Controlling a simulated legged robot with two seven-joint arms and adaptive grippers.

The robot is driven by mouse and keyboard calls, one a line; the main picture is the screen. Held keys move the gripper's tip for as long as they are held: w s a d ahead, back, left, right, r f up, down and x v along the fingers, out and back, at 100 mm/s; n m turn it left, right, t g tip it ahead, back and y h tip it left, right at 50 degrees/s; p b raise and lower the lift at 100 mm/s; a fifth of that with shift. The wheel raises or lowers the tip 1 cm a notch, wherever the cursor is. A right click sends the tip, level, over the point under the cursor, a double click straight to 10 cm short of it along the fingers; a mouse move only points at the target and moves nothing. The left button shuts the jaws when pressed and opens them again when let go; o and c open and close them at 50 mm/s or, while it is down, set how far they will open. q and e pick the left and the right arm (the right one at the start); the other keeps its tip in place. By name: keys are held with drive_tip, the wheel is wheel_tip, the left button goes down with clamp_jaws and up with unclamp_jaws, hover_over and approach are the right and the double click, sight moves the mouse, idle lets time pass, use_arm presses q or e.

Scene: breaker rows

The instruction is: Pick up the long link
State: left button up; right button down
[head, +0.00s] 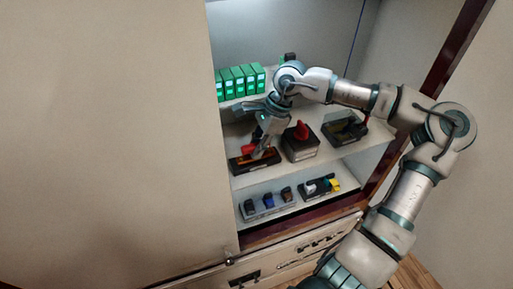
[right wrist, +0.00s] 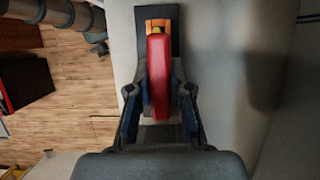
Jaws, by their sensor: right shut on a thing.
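A long red piece, which looks like the long link (right wrist: 158,78), lies between the fingers of my right gripper (right wrist: 160,128) in the right wrist view. The gripper is shut on it. Its far end overlaps an orange part (right wrist: 160,25) on a dark base (right wrist: 173,45); I cannot tell whether they touch. In the head view my right gripper (head: 262,152) points down at the left dark tray (head: 243,166) on the middle shelf, with some red (head: 249,149) showing beside the fingers. The fingertips are partly hidden. My left gripper is not in view.
A dark box with a red knob (head: 301,133) and another dark tray (head: 345,131) stand to the right on the same shelf. Green breakers (head: 241,80) line the upper shelf. Small switches (head: 268,201) sit below. A large pale panel (head: 105,130) closes off the left.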

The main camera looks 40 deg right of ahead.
wheel_tip(320, 180, up, 14)
wheel_tip(320, 180, up, 19)
drive_tip(key=p, duration=0.6)
hover_over(258, 143)
drive_tip(key=shift+a+f, duration=0.15)
idle(0.4)
idle(0.5)
